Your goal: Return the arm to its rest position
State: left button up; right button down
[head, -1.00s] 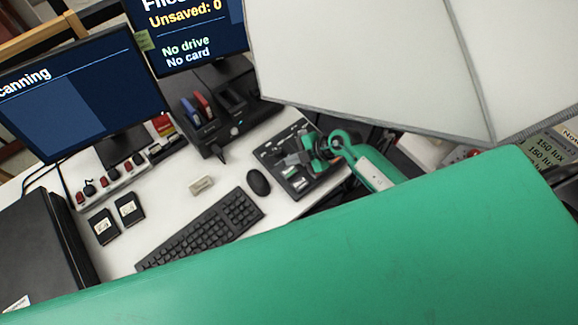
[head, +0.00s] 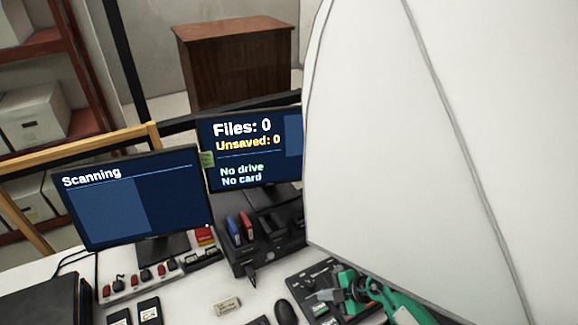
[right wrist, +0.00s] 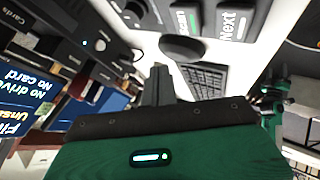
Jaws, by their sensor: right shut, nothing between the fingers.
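A large white panel (head: 400,150) fills the right of the head view. Two monitors, the left (head: 130,200) reading "Scanning" and the right (head: 250,150) "Files: 0", stand behind a dark dock (head: 262,240). A mouse (head: 286,312) and small eraser-like block (head: 228,306) lie on the white desk.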

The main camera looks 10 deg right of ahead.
jog(key=w+a+r+m+t+y, duration=0.1)
jog(key=a+r+m+t, duration=0.1)
jog(key=r+t, duration=0.35)
jog(key=w+a+r+m+t+y, duration=0.2)
jog(key=r+t, duration=0.1)
jog(key=r, duration=0.5)
jog(key=s+d+r+m+t+h, duration=0.1)
jog(key=d+r+m+t+h, duration=0.55)
jog(key=d+m+h, duration=0.2)
jog(key=s+d+f+m+g+h, duration=0.5)
jog(key=s+d+m+g+h, duration=0.25)
jog(key=s, duration=0.25)
jog(key=s+a+f+g+y, duration=0.2)
jog(key=s+a+g+y, duration=0.15)
jog(key=s, duration=0.35)
jog(key=s+a+f+g+y, duration=0.1)
jog(key=s+a+g+y, duration=0.15)
jog(key=s+g, duration=0.4)
notch_tip(320, 180, down, 32)
jog(key=s+h+b, duration=0.1)
jog(key=b, duration=0.1)
jog(key=s+d+f+n+b, duration=0.1)
jog(key=s+d+f, duration=0.2)
jog(key=s+f, duration=1.7)
notch_tip(320, 180, down, 2)
jog(key=shift+f+g, duration=0.25)
jog(key=shift+g, duration=0.2)
